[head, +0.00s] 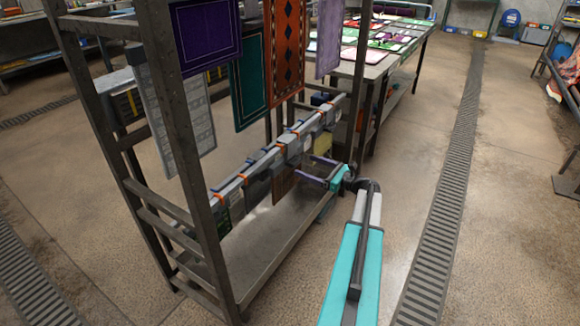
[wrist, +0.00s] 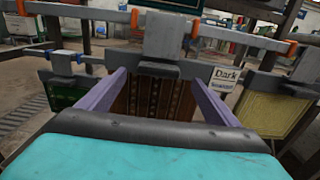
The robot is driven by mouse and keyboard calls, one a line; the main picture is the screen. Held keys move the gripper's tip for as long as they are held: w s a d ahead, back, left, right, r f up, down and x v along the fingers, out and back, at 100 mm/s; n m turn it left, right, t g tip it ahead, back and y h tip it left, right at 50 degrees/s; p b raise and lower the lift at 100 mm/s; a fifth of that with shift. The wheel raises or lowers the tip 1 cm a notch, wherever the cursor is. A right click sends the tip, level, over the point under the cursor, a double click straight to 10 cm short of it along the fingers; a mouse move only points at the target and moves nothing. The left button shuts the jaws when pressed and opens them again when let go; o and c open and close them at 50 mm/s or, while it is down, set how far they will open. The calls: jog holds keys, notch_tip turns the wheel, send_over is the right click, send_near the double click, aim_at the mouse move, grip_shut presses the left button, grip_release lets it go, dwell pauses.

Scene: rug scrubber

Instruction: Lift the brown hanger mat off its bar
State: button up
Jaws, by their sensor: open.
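The brown hanger mat (wrist: 152,100) hangs from a grey hanger block (wrist: 168,38) in the wrist view, with its lower part hidden behind my gripper. In the head view the mat (head: 283,184) hangs below the grey bar (head: 262,164). The bar has orange clips and also crosses the top of the wrist view (wrist: 85,12). My gripper (head: 305,166) is open. In the wrist view its purple fingers (wrist: 160,80) point toward the hanger, one on each side of the mat. I cannot tell whether they touch it.
A yellow mat (wrist: 272,110) hangs to the right and a green mat (wrist: 68,95) to the left. A white label reading "Dark" (wrist: 225,78) is beside the right finger. A metal rack post (head: 185,140) and lower shelf (head: 262,245) are close. Open floor lies right.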

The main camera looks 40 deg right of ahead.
aim_at(299, 161)
jog(key=shift+b+x, duration=0.35)
jog(key=shift+x, duration=2.2)
jog(key=shift+a, duration=0.1)
jog(key=c, duration=1.6)
jog(key=shift+r, duration=0.2)
jog(key=shift+r, duration=0.6)
notch_tip(299, 161, up, 2)
jog(key=shift+r+p, duration=0.15)
jog(key=shift+p, duration=0.3)
jog(key=s+a+r+p, duration=0.1)
jog(key=s+a, duration=0.7)
jog(key=s, duration=0.5)
jog(key=shift+s+a, duration=0.25)
jog(key=shift+s, duration=0.05)
